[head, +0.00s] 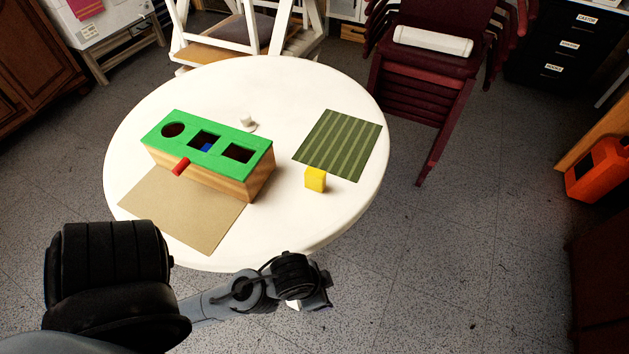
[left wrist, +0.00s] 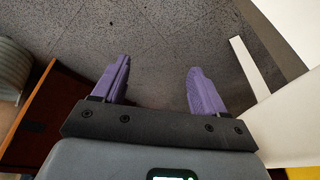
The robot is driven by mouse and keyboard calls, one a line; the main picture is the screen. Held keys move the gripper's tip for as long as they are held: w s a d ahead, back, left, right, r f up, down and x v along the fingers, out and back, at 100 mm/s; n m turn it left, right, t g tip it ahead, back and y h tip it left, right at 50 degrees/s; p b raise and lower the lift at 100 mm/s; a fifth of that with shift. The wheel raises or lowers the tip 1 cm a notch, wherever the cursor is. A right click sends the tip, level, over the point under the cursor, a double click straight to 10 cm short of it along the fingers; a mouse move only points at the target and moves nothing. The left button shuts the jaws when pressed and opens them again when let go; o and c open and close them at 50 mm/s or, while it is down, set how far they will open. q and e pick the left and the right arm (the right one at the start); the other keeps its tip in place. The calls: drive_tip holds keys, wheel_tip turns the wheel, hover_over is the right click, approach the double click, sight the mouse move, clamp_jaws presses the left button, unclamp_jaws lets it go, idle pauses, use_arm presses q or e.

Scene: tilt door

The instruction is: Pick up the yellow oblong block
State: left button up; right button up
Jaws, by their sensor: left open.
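The yellow block (head: 315,179) stands on the round white table (head: 345,205), right of the green-topped box and just off the near edge of the striped green mat. My left gripper (head: 308,295) is in front of the table's near edge, below and apart from the block. In the left wrist view its two purple fingers (left wrist: 160,88) are spread with nothing between them. A yellow patch (left wrist: 303,173) shows at that view's lower right corner; I cannot tell what it is. My right gripper is not in view.
A wooden box with a green top (head: 222,150) has three holes, something blue inside, and a red peg (head: 181,166) at its front. A tan mat (head: 185,212) lies before it. The striped green mat (head: 340,143) and a small white object (head: 248,124) lie nearby. Stacked dark red chairs (head: 425,75) stand behind.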

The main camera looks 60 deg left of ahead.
use_arm(q)
drive_tip(key=shift+d, duration=0.1)
idle(0.3)
drive_tip(key=shift+c, duration=0.2)
drive_tip(key=shift+c, duration=1)
